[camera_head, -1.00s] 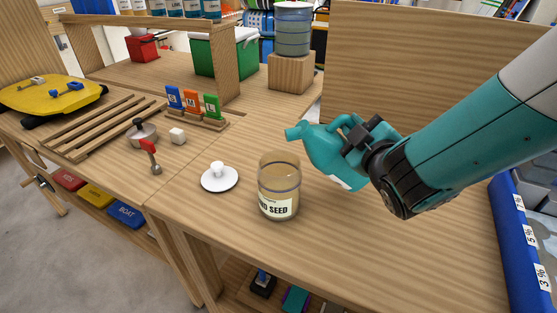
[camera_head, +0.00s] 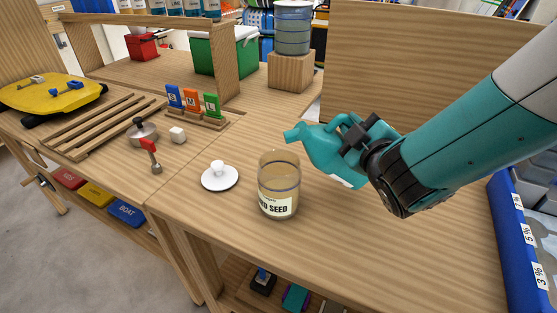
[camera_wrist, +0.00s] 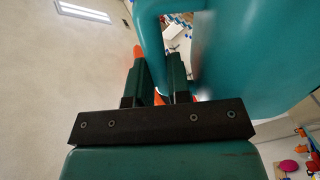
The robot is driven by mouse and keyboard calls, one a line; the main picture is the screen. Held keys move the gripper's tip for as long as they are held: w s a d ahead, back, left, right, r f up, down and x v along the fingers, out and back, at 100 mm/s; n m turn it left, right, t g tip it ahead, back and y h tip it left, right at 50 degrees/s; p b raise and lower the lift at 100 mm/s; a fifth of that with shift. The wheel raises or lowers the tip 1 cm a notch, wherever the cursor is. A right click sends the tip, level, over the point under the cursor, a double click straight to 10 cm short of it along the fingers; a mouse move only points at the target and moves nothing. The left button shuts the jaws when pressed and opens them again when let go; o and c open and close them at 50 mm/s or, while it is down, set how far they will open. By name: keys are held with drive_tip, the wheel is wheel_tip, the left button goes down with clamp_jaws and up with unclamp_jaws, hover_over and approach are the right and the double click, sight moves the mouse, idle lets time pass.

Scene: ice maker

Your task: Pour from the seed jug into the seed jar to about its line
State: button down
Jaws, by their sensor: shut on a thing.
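The seed jug (camera_head: 322,146) is teal, and my gripper (camera_head: 356,140) is shut on its handle. The jug is held in the air, tilted with its spout to the left, close to the upper right of the jar's mouth. In the wrist view the jug (camera_wrist: 255,50) fills the upper right and its handle passes between the fingers (camera_wrist: 160,75). The seed jar (camera_head: 279,186) is clear glass, upright and open on the table, with a label reading partly "SEED". Tan contents show inside. No falling stream is visible, and the jug's inside is hidden.
A white lid with a knob (camera_head: 220,177) lies left of the jar. A blue bin (camera_head: 517,240) is at right. The table front is clear.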

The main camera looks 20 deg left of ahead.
sight(344, 116)
drive_tip(key=shift+s+a+r+n+p, duration=0.1)
drive_tip(key=shift+a+r+n+p, duration=0.1)
drive_tip(key=shift+r+n+p, duration=0.35)
drive_tip(key=shift+s+a+r+n+p, duration=0.1)
drive_tip(key=shift+a+r+n+p, duration=0.15)
drive_tip(key=shift+n, duration=0.5)
idle(3.2)
drive_tip(key=shift+s+a+r+n+p, duration=0.35)
drive_tip(key=shift+a+n, duration=0.1)
drive_tip(key=shift+n, duration=0.55)
idle(2.5)
